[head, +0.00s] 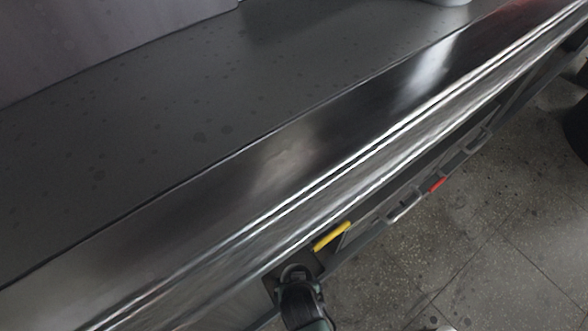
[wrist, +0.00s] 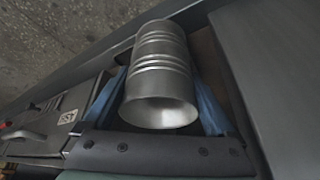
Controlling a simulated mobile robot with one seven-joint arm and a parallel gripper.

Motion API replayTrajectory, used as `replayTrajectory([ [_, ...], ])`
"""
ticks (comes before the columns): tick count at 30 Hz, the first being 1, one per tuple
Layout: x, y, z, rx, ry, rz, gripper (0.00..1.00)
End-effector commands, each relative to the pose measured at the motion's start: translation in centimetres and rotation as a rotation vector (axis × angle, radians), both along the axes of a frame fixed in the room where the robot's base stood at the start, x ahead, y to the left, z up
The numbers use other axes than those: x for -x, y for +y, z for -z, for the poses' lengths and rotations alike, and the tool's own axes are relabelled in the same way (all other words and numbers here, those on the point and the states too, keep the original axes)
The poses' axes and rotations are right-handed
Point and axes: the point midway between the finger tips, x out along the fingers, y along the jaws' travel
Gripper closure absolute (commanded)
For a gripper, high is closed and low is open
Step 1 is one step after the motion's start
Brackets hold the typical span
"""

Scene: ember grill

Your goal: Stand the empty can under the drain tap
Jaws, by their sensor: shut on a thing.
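A ribbed grey metal can (wrist: 160,58) fills the middle of the wrist view, its open end facing the camera; the inside that shows looks empty. My gripper (wrist: 165,95) is shut on the can, with a blue finger on each side of it. In the head view only a dark part of my arm shows at the bottom edge, and the can cannot be made out. I cannot identify the drain tap in either view.
A long steel counter (head: 150,130) crosses the head view. Below its front edge are a yellow bar (head: 332,236) and a small red piece (head: 437,185) near metal handles. A labelled, handled unit (wrist: 50,120) stands left in the wrist view.

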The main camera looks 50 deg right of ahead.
Motion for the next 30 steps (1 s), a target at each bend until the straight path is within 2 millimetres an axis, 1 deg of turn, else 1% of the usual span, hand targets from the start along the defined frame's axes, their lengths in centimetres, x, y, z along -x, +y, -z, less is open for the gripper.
replayTrajectory([
  [1,-0.8,-0.8,0.3,0.002,-0.003,0.002,0.65],
  [3,-1.3,-1.4,0.2,0.0,-0.002,0.003,0.65],
  [8,-2.1,-2.2,0.1,0.0,0.0,0.001,0.65],
  [14,-4.7,-4.8,0.3,0.002,-0.004,0.002,0.65],
  [16,-4.5,-4.7,1.2,-0.002,0.003,0.0,0.65],
  [18,-4.5,-4.7,1.6,-0.002,0.003,0.0,0.65],
  [30,-4.5,-4.7,1.6,0.0,0.002,-0.001,0.65],
])
